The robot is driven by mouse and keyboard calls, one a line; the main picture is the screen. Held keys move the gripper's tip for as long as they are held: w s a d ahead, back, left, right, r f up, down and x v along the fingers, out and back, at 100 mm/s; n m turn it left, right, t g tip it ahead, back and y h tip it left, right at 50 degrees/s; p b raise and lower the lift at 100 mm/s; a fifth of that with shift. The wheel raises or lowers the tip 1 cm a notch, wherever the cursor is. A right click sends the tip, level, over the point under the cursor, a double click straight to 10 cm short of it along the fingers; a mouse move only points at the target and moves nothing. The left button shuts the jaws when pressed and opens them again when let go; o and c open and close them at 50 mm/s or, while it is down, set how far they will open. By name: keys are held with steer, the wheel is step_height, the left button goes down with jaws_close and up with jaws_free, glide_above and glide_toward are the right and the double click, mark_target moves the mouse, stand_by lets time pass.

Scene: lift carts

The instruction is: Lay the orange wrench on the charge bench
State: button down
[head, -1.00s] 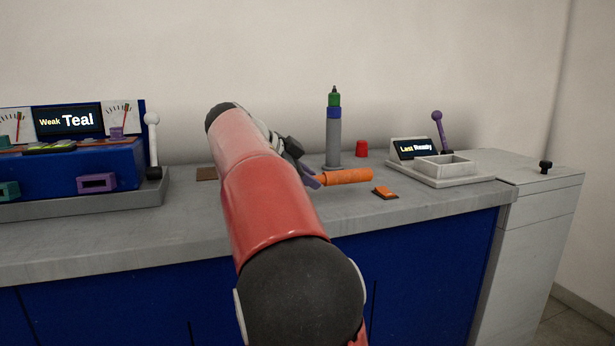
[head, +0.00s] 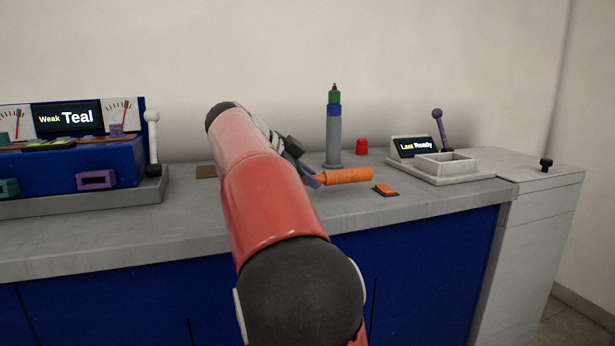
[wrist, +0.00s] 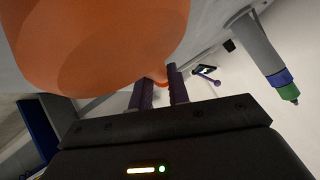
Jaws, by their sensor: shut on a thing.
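The orange wrench (head: 347,176) shows in the head view as a thick orange handle just over the grey top of the bench (head: 240,226). My gripper (head: 317,181) is shut on it at the handle's left end, partly hidden behind my red arm. In the wrist view the orange wrench (wrist: 105,45) looms large at upper left, and the two purple fingers of my gripper (wrist: 162,88) close around a narrow orange part. Whether the wrench touches the bench top, I cannot tell.
A tray unit (head: 447,177) with a purple lever is at right, a blue meter console (head: 60,172) at left. The front strip is bare.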

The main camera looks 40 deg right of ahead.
steer(key=shift+f+b, duration=0.3)
steer(key=c, duration=1.3)
jaws_free()
steer(key=shift+o, duration=0.2)
steer(key=v, duration=0.8)
steer(key=shift+p, duration=0.4)
steer(key=shift+s+d, duration=0.1)
